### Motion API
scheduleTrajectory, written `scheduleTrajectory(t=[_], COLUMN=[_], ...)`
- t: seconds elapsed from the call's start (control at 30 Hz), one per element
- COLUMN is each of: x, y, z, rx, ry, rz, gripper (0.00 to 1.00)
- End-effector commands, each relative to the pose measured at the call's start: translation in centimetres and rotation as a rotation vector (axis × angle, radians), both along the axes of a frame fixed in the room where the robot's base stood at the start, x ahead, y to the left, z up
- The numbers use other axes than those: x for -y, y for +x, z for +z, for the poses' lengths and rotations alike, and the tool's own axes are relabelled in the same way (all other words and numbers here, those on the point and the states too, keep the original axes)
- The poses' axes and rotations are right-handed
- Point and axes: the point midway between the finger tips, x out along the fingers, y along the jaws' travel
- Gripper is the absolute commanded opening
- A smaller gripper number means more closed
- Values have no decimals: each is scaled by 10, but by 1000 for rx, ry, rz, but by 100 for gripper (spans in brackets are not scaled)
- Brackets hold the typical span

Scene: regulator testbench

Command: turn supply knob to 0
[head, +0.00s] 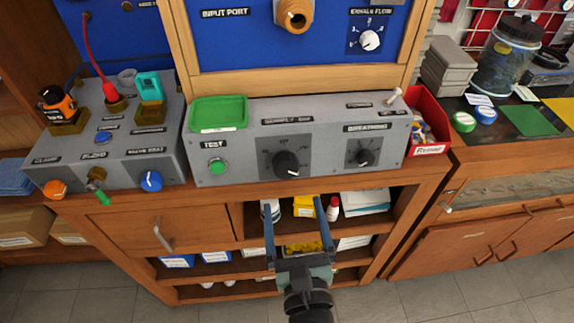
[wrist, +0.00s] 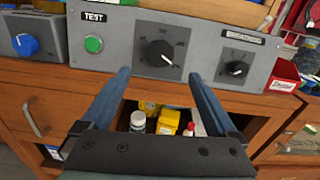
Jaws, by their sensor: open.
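The large black knob (head: 286,163) sits on a dark square dial plate in the middle of the grey panel's front face. The label above it is blurred but seems to read supply. It also shows in the wrist view (wrist: 160,53), seen between my fingers. My gripper (head: 297,225) is open and empty, in front of and below the panel, apart from the knob. In the wrist view its blue fingers (wrist: 158,74) spread to either side, with the knob just beyond their tips.
A smaller black knob (head: 361,157), labelled breathing, is right of the large one. A green test button (head: 217,166) is left. A green tray (head: 218,112) lies on top. A red bin (head: 428,125) stands at the right end. An open shelf with bottles lies below.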

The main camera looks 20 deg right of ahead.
Motion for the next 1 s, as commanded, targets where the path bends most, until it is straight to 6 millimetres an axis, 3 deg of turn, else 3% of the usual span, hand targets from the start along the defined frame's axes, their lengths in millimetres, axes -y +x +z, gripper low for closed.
scheduleTrajectory(t=[0.3, 0.5, 0.97, 1.0], x=[16, 22, 25, 25], y=[55, 80, 91, 91], z=[4, 2, 1, 1], rx=[2, 0, 0, 0], ry=[-4, -3, -3, -3], rz=[-1, 1, 0, 1], gripper=[94, 94, 94, 90])
